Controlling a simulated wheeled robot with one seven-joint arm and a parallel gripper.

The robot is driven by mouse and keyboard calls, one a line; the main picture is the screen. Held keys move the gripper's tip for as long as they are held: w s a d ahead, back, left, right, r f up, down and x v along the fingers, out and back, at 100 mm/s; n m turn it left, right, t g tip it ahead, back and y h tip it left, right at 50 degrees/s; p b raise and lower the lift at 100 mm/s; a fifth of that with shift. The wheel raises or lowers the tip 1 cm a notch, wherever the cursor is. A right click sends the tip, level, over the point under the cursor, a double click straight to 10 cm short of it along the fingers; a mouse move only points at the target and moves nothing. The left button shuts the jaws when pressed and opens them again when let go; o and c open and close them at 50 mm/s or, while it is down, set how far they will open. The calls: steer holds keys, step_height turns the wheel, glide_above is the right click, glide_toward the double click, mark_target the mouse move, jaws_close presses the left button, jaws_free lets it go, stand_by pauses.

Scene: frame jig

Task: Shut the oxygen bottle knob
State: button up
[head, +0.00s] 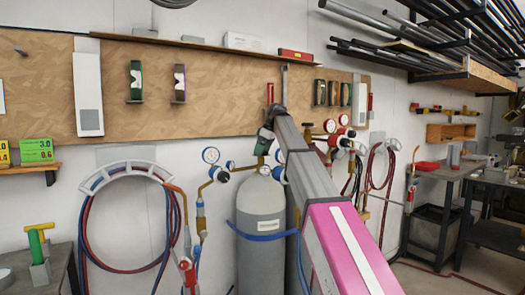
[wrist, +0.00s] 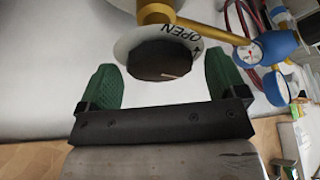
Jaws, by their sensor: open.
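The grey oxygen bottle (head: 260,225) stands upright against the wall with a blue strap around it. In the wrist view a round dark knob (wrist: 165,60) sits in front of a white disc (wrist: 196,36) marked OPEN with an arrow. My gripper (wrist: 161,66) is open, with one green finger to each side of the knob and a visible gap at both sides. In the head view my gripper (head: 266,138) is just above the bottle's top, and the arm hides part of the valve. The knob itself cannot be made out there.
A pressure gauge (head: 211,155) with a blue regulator is left of the bottle; a blue regulator (wrist: 278,45) is right of the knob in the wrist view. A hose coil (head: 130,225) hangs at left. A second regulator (head: 340,135) is right of my arm.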

steer(key=c, duration=0.9)
steer(key=shift+c, duration=0.2)
steer(key=m+t, duration=0.1)
steer(key=m, duration=0.3)
steer(key=shift+s+a+h, duration=0.1)
steer(key=shift+s+h, duration=0.05)
steer(key=shift+h, duration=0.25)
steer(key=m, duration=0.2)
steer(key=m+t+h, duration=0.1)
steer(key=m, duration=0.1)
steer(key=shift+a+m+t, duration=0.1)
steer(key=shift+m+t, duration=0.2)
steer(key=m+h, duration=0.1)
steer(key=m, duration=0.1)
steer(key=m+h, duration=0.1)
steer(key=m, duration=0.1)
steer(key=shift+a+t, duration=0.15)
steer(key=shift+t, duration=0.15)
steer(key=shift+m+h, duration=0.7)
steer(key=shift+m, duration=1.3)
